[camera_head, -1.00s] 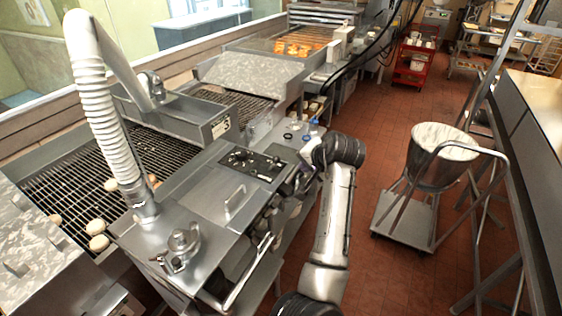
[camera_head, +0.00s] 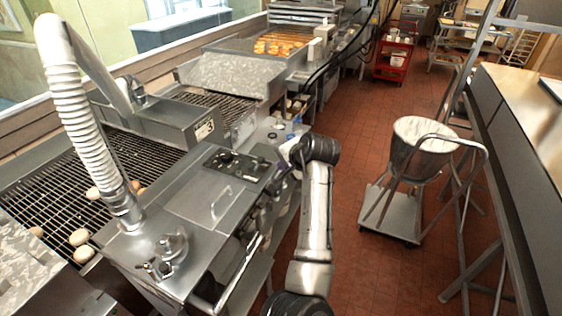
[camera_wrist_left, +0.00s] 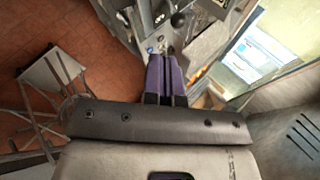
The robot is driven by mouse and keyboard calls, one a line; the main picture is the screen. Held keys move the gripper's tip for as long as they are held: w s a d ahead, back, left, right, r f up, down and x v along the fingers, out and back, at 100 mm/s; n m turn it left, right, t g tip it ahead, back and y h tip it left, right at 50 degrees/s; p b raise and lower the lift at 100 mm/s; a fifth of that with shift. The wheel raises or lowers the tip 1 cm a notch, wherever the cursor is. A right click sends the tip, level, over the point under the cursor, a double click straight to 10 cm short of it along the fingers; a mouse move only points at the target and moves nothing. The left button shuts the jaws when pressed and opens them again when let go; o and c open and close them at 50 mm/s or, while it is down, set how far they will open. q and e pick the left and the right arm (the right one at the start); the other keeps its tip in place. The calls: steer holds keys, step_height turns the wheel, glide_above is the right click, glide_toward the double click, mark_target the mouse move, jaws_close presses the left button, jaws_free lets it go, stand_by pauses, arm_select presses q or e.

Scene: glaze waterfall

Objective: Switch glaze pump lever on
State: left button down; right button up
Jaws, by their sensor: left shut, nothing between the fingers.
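The steel glaze machine (camera_head: 185,232) stands left of centre, with a dark control panel (camera_head: 238,164) carrying small knobs on its top. I cannot tell for sure which part is the pump lever. In the left wrist view a dark round knob (camera_wrist_left: 178,19) shows just beyond the fingers, perhaps the lever's end. My left gripper (camera_head: 277,177) is at the panel's right edge, partly hidden by its own wrist. In the left wrist view its purple fingers (camera_wrist_left: 164,60) are together and empty, pointing toward the machine. A gap to the knob seems to show. My right gripper is not in view.
A ribbed white hose (camera_head: 88,135) rises from the machine beside a wire conveyor (camera_head: 60,190) with several pale dough pieces. A bowl on a wheeled stand (camera_head: 420,145) is at right. The red tile floor between is clear.

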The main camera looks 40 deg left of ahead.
arm_select(q)
glide_toward(259, 165)
step_height(259, 165, down, 2)
steer(key=shift+w+a+f+p, duration=0.2)
steer(key=shift+a, duration=0.3)
steer(key=shift+w+a+f+p, duration=0.2)
steer(key=shift+w+a, duration=0.05)
steer(key=shift+a, duration=0.3)
steer(key=shift+w+a+f+p, duration=0.2)
steer(key=shift+a, duration=0.3)
